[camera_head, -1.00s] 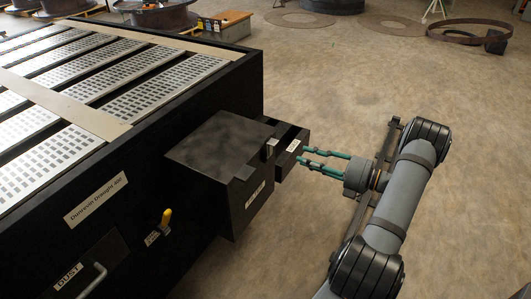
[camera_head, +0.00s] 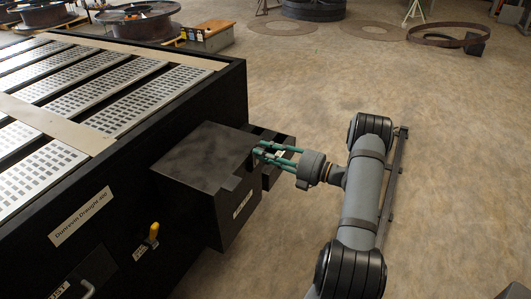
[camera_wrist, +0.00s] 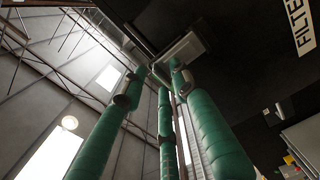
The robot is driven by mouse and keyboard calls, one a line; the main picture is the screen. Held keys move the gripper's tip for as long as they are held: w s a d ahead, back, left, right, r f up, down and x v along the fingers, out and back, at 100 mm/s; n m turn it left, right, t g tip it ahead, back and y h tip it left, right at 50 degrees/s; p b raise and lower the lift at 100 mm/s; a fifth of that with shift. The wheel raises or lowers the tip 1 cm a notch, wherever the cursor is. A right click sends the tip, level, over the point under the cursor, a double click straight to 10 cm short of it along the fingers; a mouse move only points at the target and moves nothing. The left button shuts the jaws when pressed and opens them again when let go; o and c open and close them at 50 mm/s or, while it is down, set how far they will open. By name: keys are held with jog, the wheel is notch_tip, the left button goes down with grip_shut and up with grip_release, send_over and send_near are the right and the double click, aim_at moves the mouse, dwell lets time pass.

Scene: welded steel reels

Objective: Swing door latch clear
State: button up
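A black box (camera_head: 200,165) with a pale label juts from the right side of the long black bench. A small latch at its upper right corner is mostly hidden by my fingertips in the head view. In the wrist view a small grey metal piece, seemingly the latch (camera_wrist: 182,50), lies at the fingertips against the dark box. My gripper (camera_head: 260,155) has green fingers and reaches the corner from the right. The fingers (camera_wrist: 150,85) stand apart with a visible gap. Whether they touch the latch I cannot tell.
The bench (camera_head: 90,215) carries perforated plates and a yellow-handled valve (camera_head: 153,232). A smaller black open-topped bin (camera_head: 275,140) sits behind the box. Steel reels (camera_head: 138,20) and rings (camera_head: 445,38) lie at the back. The floor on the right is largely clear.

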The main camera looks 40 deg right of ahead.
grip_shut()
dwell(0.9)
